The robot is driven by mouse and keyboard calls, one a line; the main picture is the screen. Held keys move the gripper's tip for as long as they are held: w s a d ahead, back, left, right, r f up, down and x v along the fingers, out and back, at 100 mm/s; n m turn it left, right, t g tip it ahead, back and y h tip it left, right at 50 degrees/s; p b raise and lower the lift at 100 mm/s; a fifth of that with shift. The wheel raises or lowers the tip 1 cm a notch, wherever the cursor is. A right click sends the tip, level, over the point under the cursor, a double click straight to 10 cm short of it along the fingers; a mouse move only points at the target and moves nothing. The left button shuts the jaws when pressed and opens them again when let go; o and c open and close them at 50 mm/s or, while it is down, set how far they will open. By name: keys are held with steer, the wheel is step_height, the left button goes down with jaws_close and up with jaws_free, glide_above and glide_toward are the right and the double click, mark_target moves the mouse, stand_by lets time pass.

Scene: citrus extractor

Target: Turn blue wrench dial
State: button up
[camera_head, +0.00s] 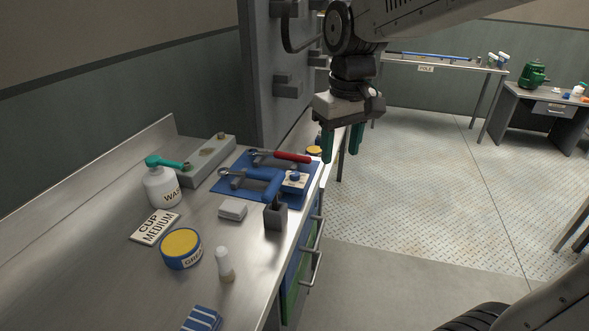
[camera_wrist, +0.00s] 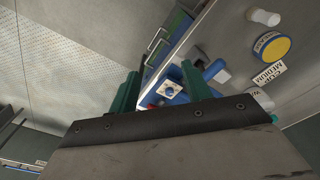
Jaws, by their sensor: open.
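A blue dial knob (camera_head: 294,176) sits on a small white-faced block at the right front corner of a blue mat (camera_head: 228,187). In the wrist view the dial (camera_wrist: 169,90) shows between my fingers, farther off than they are. A blue-handled wrench (camera_head: 264,183) lies beside the block, and a red-handled wrench (camera_head: 292,156) lies behind it. My gripper (camera_head: 341,147) points down with its green fingers apart and empty. It hangs up and to the right of the dial in the head view, apart from it. The wrist view partly hides the mat behind my gripper.
A dark grey holder (camera_head: 275,214) and a light grey block (camera_head: 232,209) stand in front of the mat. A white bottle (camera_head: 160,188), a yellow-lidded tin (camera_head: 181,248) and a small vial (camera_head: 224,264) stand left and nearer. A tall grey cabinet (camera_head: 262,75) rises behind.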

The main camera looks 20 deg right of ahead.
steer(key=w+a+f+n, duration=0.1)
steer(key=w+f, duration=0.3)
steer(key=w, duration=0.6)
steer(key=n, duration=0.1)
glide_above(295, 174)
steer(key=shift+g, duration=0.3)
step_height(295, 174, down, 6)
steer(key=shift+s+r, duration=0.1)
steer(key=shift+r, duration=0.1)
steer(key=shift+w+f, duration=0.2)
steer(key=shift+f, duration=0.5)
step_height(295, 174, down, 7)
steer(key=shift+r, duration=0.1)
steer(key=c, duration=1)
